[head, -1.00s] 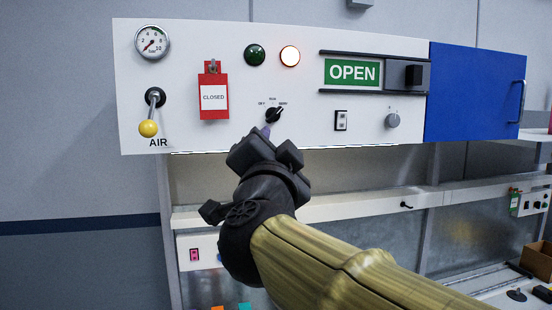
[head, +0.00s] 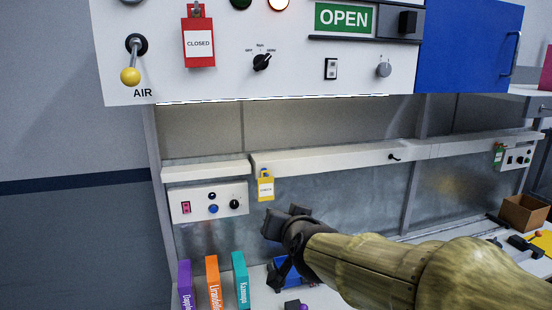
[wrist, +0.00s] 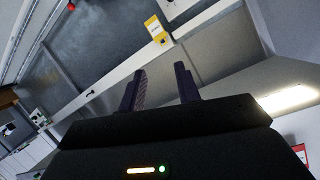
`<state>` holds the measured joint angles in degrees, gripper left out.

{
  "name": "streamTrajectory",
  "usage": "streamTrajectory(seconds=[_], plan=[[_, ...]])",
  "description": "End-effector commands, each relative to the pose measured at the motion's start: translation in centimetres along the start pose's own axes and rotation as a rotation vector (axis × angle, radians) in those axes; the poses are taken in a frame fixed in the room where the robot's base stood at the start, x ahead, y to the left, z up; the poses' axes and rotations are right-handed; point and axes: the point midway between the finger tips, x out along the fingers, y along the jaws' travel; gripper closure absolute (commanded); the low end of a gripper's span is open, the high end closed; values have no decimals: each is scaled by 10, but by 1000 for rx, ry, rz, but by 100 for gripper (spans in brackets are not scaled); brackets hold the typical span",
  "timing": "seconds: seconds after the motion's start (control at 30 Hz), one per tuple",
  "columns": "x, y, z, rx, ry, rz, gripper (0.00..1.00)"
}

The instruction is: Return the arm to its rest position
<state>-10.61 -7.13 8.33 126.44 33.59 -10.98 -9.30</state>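My gripper (head: 284,216) is in front of the metal back panel, low in the head view, above the worktop and below the white control panel (head: 225,80). In the wrist view its two dark fingers (wrist: 160,72) stand apart with nothing between them, so it is open and empty. My arm comes in from the lower right. The black rotary knob (head: 262,62) on the panel is clear of the gripper.
A yellow tag (head: 266,187) hangs from the shelf edge near my gripper; it also shows in the wrist view (wrist: 156,29). Purple, orange and teal books (head: 213,283) stand at lower left. A blue bin (head: 288,272) is partly hidden behind my gripper. A cardboard box (head: 523,213) sits at right.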

Motion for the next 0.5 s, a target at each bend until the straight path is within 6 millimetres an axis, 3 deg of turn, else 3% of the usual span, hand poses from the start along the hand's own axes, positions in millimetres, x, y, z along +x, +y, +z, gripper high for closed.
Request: streamTrajectory(seconds=[0.03,0.23,0.4,0.5], plan=[[4,22,26,-24,-83,33,67],[-7,98,122,-106,-418,144,67],[-46,158,197,-143,-711,243,67],[-71,182,227,-154,-847,289,67]])
